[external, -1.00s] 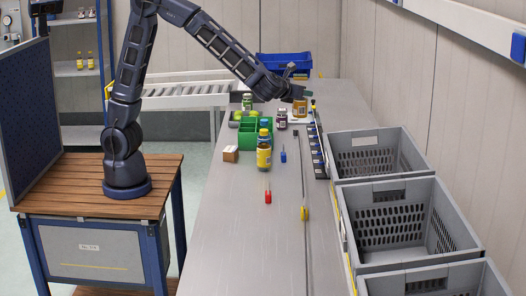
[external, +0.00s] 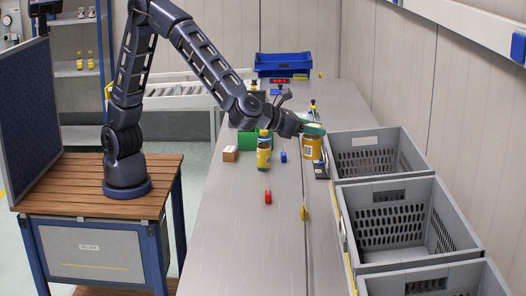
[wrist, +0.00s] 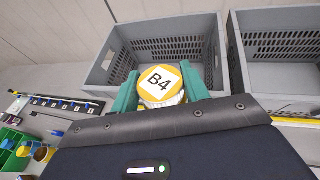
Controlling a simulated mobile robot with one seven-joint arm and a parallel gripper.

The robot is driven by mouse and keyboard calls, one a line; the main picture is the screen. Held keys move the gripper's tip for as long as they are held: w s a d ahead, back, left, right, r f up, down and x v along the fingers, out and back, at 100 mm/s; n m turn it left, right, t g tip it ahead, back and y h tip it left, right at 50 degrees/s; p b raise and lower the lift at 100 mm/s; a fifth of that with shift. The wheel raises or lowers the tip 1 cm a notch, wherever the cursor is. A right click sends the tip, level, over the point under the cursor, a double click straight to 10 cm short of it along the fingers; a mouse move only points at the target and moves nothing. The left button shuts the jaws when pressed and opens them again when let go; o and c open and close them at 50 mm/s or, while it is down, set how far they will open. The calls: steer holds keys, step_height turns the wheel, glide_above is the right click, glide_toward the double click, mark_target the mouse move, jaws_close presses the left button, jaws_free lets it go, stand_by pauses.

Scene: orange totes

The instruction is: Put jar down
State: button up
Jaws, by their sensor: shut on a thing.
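In the external view the jar is upright at the bench's right side, just left of the farthest grey tote (external: 372,140). I cannot tell whether its base touches anything; the black rack is right beside or behind it.
Grey totes line the bench's right edge; the middle one (external: 395,187) looks empty. The front bench (external: 245,250) is clear.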

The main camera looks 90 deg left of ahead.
steer(key=s+d+m+h, duration=0.25)
steer(key=s+d, duration=0.45)
steer(key=d, duration=0.5)
steer(key=s+d+m+h, duration=0.25)
steer(key=s+d, duration=0.45)
steer(key=d, duration=0.5)
steer(key=s+d+m+h, duration=0.2)
steer(key=s+d+h, duration=0.2)
steer(key=s+d, duration=0.55)
steer(key=w+d+f, duration=0.1)
steer(key=f, duration=1.5)
steer(key=w+d+f, duration=0.1)
steer(key=f, duration=0.8)
steer(key=shift+w+d+f, duration=0.1)
steer(key=shift+w+d, duration=0.2)
steer(key=shift+w, duration=0.05)
steer(key=shift+f, duration=0.15)
steer(key=o, duration=1.2)
steer(key=shift+o, duration=0.2)
